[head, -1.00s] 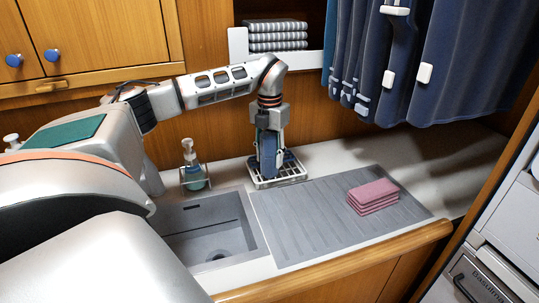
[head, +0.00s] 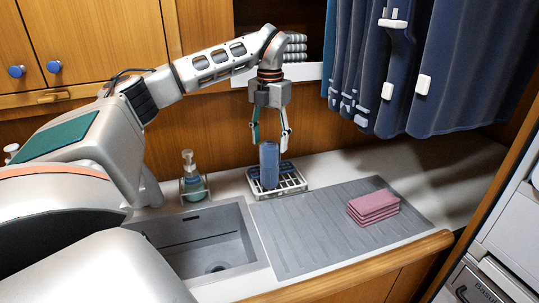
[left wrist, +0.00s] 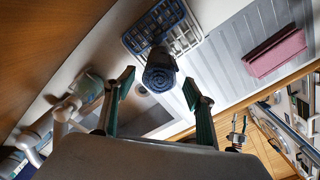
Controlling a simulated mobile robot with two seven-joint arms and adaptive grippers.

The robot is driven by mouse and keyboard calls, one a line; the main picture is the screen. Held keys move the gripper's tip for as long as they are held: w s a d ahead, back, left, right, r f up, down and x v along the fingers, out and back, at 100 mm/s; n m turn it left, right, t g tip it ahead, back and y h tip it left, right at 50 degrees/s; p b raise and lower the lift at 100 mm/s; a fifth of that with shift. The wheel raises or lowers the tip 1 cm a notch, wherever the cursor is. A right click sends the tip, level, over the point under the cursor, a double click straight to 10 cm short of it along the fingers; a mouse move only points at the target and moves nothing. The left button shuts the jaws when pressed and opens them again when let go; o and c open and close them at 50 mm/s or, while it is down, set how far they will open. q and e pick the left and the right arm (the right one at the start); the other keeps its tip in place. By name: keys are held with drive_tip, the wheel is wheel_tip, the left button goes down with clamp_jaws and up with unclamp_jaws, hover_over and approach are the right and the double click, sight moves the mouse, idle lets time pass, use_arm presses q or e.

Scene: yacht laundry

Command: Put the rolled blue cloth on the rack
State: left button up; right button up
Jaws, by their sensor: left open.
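The rolled blue cloth (head: 269,166) stands upright on the white wire rack (head: 294,182), toward the rack's left side. My left gripper (head: 270,138) is open just above it, one finger on each side of its top, and holds nothing. In the left wrist view the cloth's coiled end (left wrist: 160,76) shows between the open fingers (left wrist: 157,82), with a gap on both sides. The rack (left wrist: 186,38) lies beyond it there, with a blue shape on it that I cannot clearly identify.
A soap bottle in a holder (head: 192,180) stands left of the rack, behind the sink (head: 190,243). Folded pink cloths (head: 374,207) lie on the grey drainboard (head: 310,233). Dark blue curtains (head: 445,70) hang at the back right.

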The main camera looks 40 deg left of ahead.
use_arm(q)
drive_tip(key=shift+r, duration=1.45)
drive_tip(key=shift+f, duration=0.1)
